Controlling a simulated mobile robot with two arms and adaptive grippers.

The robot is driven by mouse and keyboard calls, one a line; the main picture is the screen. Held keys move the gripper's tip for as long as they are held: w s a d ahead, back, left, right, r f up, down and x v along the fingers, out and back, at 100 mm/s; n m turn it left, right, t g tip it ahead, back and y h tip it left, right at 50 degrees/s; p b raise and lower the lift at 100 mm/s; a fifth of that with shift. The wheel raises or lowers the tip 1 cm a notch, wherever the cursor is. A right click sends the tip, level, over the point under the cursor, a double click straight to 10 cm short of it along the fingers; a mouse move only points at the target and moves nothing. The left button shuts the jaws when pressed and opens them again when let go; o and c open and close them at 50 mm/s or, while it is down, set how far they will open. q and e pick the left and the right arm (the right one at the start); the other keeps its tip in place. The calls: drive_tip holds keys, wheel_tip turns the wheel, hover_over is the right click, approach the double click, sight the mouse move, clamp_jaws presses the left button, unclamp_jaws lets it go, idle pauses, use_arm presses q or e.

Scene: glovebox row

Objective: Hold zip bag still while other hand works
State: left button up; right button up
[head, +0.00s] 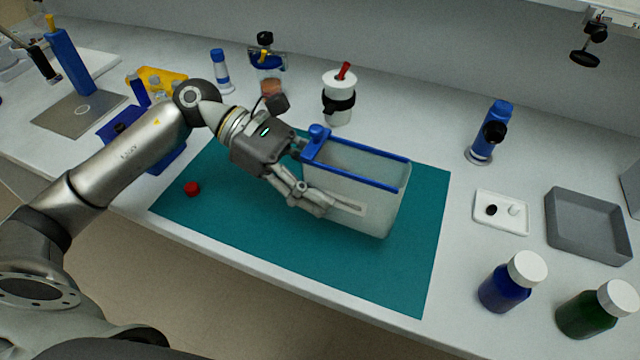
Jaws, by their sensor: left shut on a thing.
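The zip bag (378,202) is a translucent pouch with a blue rim and a blue slider. It stands upright and open-topped on the teal mat (420,270). My left gripper (318,180) reaches in from the left and is shut on the bag's left side, just below the blue rim. One finger lies along the front of the bag; the other finger's contact is hidden. My right gripper does not show.
A small red cap (192,189) lies on the mat's left part. A white cup (338,100) stands behind the bag. To the right are a white dish (500,222), a grey tray (590,250), a blue bottle (500,292) and a green bottle (585,318). The mat's right front is clear.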

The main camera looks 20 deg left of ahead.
use_arm(q)
drive_tip(key=shift+w+f+b, duration=0.45)
drive_tip(key=shift+w+f, duration=0.1)
drive_tip(key=shift+f, duration=0.1)
drive_tip(key=shift+w+a+f+b, duration=0.1)
drive_tip(key=shift+w+f+b, duration=0.4)
drive_tip(key=shift+f+b, duration=0.1)
drive_tip(key=shift+w+f, duration=0.1)
drive_tip(key=shift+w, duration=0.1)
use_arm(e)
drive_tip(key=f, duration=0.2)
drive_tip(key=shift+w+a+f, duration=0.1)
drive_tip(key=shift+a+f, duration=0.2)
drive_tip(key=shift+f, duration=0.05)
use_arm(q)
drive_tip(key=shift+w+f+b, duration=0.4)
drive_tip(key=shift+w+b, duration=0.1)
drive_tip(key=shift+b, duration=0.05)
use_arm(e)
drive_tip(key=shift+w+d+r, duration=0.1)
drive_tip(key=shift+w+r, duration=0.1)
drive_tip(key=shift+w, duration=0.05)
